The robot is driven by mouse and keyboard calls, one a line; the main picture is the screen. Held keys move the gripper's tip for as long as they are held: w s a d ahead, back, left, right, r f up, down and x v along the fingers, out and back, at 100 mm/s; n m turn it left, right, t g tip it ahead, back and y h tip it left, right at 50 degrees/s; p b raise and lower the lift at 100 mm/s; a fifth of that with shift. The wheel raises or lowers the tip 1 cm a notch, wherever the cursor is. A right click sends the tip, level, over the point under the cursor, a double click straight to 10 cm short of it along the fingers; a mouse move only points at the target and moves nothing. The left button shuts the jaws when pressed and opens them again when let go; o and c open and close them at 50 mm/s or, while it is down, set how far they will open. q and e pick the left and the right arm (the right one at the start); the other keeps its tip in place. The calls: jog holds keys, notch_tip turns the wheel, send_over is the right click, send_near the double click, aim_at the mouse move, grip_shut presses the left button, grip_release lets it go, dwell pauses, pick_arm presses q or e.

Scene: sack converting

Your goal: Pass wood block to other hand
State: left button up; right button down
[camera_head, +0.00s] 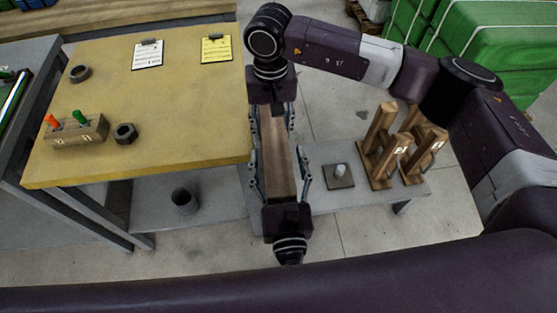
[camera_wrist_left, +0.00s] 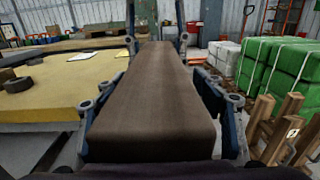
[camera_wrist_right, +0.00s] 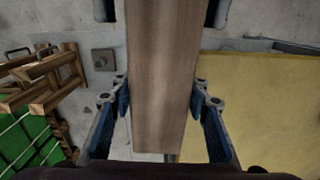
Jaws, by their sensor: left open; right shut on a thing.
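The wood block (camera_head: 280,165) is a long brown bar held in the air between my two facing grippers, off the right edge of the yellow-topped table. My right gripper (camera_head: 272,130) comes from the far side and is shut on the block's far part. My left gripper (camera_head: 280,172) is at the near end, open, with its fingers on either side of the block. In the left wrist view the block (camera_wrist_left: 155,95) runs straight away between the open fingers. In the right wrist view the block (camera_wrist_right: 160,80) runs between the right fingers.
The yellow table (camera_head: 190,110) bears a grooved block with pegs (camera_head: 75,132), a hex nut (camera_head: 125,133), a ring (camera_head: 79,73) and two clipboards. A low grey bench (camera_head: 330,200) below bears a peg plate (camera_head: 339,176) and wooden frames (camera_head: 385,150). Green sacks (camera_head: 490,50) stand at back right.

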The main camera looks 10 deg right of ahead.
pick_arm(q)
jog(key=shift+d, duration=0.15)
grip_shut()
pick_arm(e)
jog(key=shift+a+r, duration=0.1)
pick_arm(q)
jog(key=shift+r, duration=0.2)
pick_arm(e)
jog(key=c, duration=1.4)
grip_release()
jog(key=shift+c, duration=0.2)
jog(key=o, duration=0.4)
